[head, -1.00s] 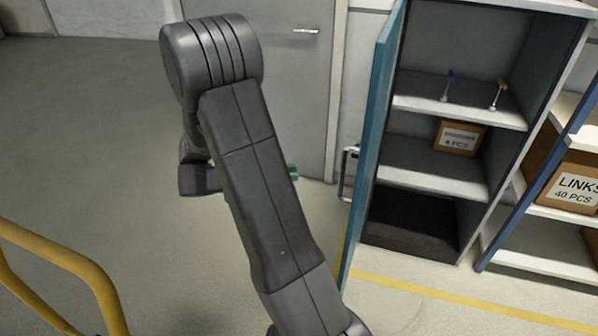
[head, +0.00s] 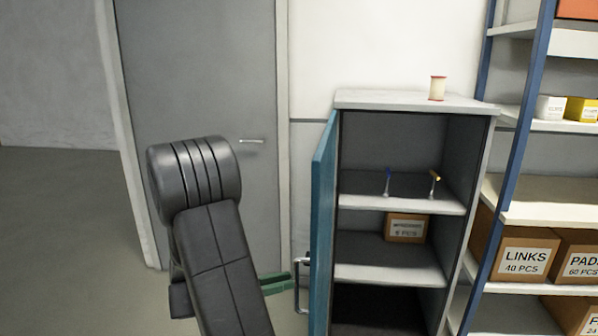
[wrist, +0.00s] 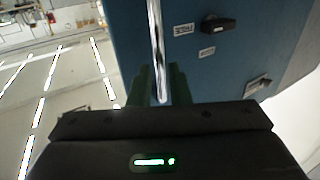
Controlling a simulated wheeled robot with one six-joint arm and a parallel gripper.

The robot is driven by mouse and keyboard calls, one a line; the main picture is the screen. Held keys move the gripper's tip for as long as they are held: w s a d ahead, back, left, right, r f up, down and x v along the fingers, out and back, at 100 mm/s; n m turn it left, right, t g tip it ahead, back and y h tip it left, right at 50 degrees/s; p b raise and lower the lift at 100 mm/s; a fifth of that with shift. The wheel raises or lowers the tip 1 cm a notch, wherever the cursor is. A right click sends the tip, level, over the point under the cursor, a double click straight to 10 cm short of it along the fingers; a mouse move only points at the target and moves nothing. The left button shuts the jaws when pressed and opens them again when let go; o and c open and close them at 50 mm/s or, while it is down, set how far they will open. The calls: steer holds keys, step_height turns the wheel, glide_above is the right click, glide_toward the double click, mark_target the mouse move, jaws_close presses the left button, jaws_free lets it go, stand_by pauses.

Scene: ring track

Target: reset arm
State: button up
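My gripper (head: 290,281) has green fingers, partly hidden behind my own dark arm in the head view. The fingers are just left of the silver handle (head: 302,284) on the blue cabinet door (head: 322,225). The door stands open at the left side of the grey cabinet (head: 415,101). In the wrist view the fingers (wrist: 162,88) are apart, with the handle bar (wrist: 156,40) lined up between them. I see no object held. Whether the fingers touch the bar is unclear.
The cabinet holds a small box (head: 405,227), a blue-topped item (head: 387,182) and a yellow-topped item (head: 434,183). A spool (head: 437,88) stands on top. A shelf rack with boxes (head: 524,251) is at the right. A grey door (head: 200,75) is behind my arm; floor at left is clear.

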mark_target(297, 279)
steer(key=shift+x, duration=1.95)
steer(key=shift+s, duration=0.15)
